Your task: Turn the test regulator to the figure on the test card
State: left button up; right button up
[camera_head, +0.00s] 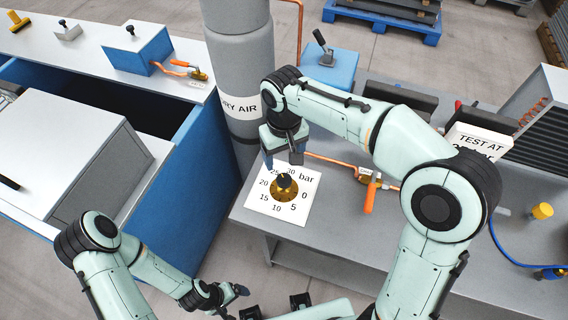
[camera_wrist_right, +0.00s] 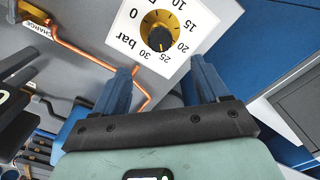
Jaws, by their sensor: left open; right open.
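The test regulator, a brass body with a black knob (camera_head: 285,182), sits on a white dial plate (camera_head: 259,203) marked 0 to 30 bar. The knob (camera_wrist_right: 160,38) also shows in the right wrist view; a small light mark on it seems to face the 25 side, but is too small to be sure. My right gripper (camera_head: 283,160) is open and empty just above the regulator, its two blue fingers (camera_wrist_right: 163,68) apart. The test card (camera_head: 485,142) reads "TEST AT"; my right arm partly hides its figure. My left gripper (camera_head: 238,292) is low at the front, away from the regulator.
A grey column marked "DRY AIR" (camera_head: 238,55) stands behind the regulator. A copper pipe (camera_head: 330,161) leads to an orange-handled valve (camera_head: 370,192) on the grey bench (camera_head: 335,225). A blue box (camera_head: 330,66) with a lever is at the back. The bench front is largely clear.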

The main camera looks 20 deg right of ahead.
notch_tip(320, 180, up, 3)
jog(key=shift+r, duration=0.1)
dwell(0.6)
